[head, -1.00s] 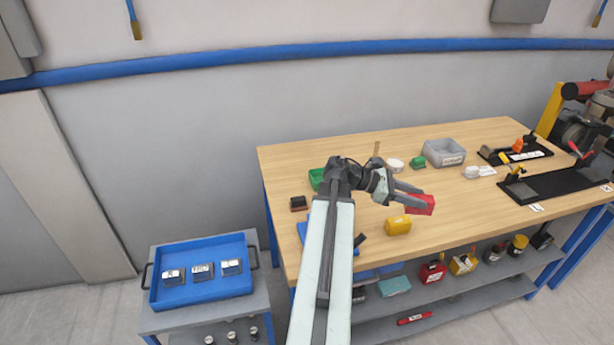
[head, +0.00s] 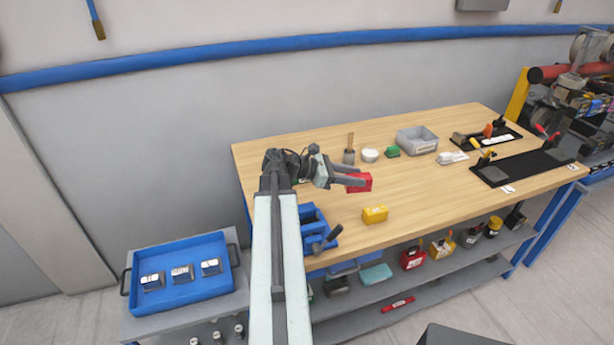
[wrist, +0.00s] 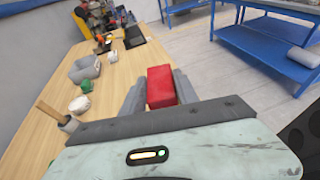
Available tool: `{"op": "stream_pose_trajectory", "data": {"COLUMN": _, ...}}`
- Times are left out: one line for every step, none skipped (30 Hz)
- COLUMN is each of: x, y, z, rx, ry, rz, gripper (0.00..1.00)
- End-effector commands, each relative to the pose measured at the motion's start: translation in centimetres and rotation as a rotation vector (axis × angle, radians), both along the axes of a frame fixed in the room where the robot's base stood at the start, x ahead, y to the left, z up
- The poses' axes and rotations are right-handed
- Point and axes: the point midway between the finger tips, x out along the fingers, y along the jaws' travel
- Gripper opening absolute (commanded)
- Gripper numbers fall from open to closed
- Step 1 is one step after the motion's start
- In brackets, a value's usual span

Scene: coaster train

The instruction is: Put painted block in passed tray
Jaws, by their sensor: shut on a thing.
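My gripper (head: 350,181) is shut on a red block (head: 360,183) and holds it above the wooden workbench. The wrist view shows the red block (wrist: 161,86) between the two grey fingers. A grey tray (head: 417,146) with a white label stands at the back of the bench, right of my gripper. A blue tray (head: 133,275) on a side cart at the left holds several metal pieces with labels. The labels are too small to read, so I cannot tell which tray is the passed one.
A yellow block (head: 375,214) lies on the bench near its front edge. Black fixtures (head: 525,167) occupy the right end. The middle is clear.

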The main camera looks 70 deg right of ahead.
Motion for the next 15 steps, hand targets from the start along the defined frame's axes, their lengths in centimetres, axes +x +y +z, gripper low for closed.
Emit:
{"op": "stream_pose_trajectory", "data": {"x": 0.9, "y": -1.3, "z": -0.4, "rx": 0.000, "ry": 0.000, "rz": 0.025, "gripper": 0.00}}
{"op": "stream_pose_trajectory", "data": {"x": 1.5, "y": -2.1, "z": -0.6, "rx": 0.000, "ry": -0.001, "rz": 0.045, "gripper": 0.00}}
{"op": "stream_pose_trajectory", "data": {"x": 2.5, "y": -3.3, "z": -0.9, "rx": 0.001, "ry": -0.003, "rz": 0.078, "gripper": 0.00}}
{"op": "stream_pose_trajectory", "data": {"x": 3.5, "y": -4.4, "z": -1.1, "rx": 0.002, "ry": -0.004, "rz": 0.108, "gripper": 0.00}}
{"op": "stream_pose_trajectory", "data": {"x": 4.5, "y": -5.4, "z": -1.4, "rx": 0.003, "ry": -0.004, "rz": 0.139, "gripper": 0.00}}
{"op": "stream_pose_trajectory", "data": {"x": 6.1, "y": -7.0, "z": -1.7, "rx": 0.003, "ry": -0.005, "rz": 0.185, "gripper": 0.00}}
{"op": "stream_pose_trajectory", "data": {"x": 7.4, "y": -8.1, "z": -2.0, "rx": 0.003, "ry": -0.005, "rz": 0.221, "gripper": 0.00}}
{"op": "stream_pose_trajectory", "data": {"x": 8.7, "y": -9.3, "z": -2.2, "rx": 0.005, "ry": -0.006, "rz": 0.258, "gripper": 0.00}}
{"op": "stream_pose_trajectory", "data": {"x": 10.6, "y": -10.8, "z": -2.5, "rx": 0.003, "ry": -0.006, "rz": 0.309, "gripper": 0.00}}
{"op": "stream_pose_trajectory", "data": {"x": 12.0, "y": -11.8, "z": -2.8, "rx": 0.003, "ry": -0.006, "rz": 0.347, "gripper": 0.00}}
{"op": "stream_pose_trajectory", "data": {"x": 13.5, "y": -12.8, "z": -3.0, "rx": 0.003, "ry": -0.007, "rz": 0.384, "gripper": 0.00}}
{"op": "stream_pose_trajectory", "data": {"x": 15.2, "y": -14.0, "z": -3.2, "rx": 0.002, "ry": -0.006, "rz": 0.430, "gripper": 0.00}}
{"op": "stream_pose_trajectory", "data": {"x": 16.5, "y": -14.8, "z": -3.3, "rx": 0.001, "ry": -0.005, "rz": 0.461, "gripper": 0.00}}
{"op": "stream_pose_trajectory", "data": {"x": 17.6, "y": -15.4, "z": -3.4, "rx": 0.000, "ry": -0.004, "rz": 0.491, "gripper": 0.00}}
{"op": "stream_pose_trajectory", "data": {"x": 18.9, "y": -16.1, "z": -3.5, "rx": -0.001, "ry": -0.003, "rz": 0.524, "gripper": 0.00}}
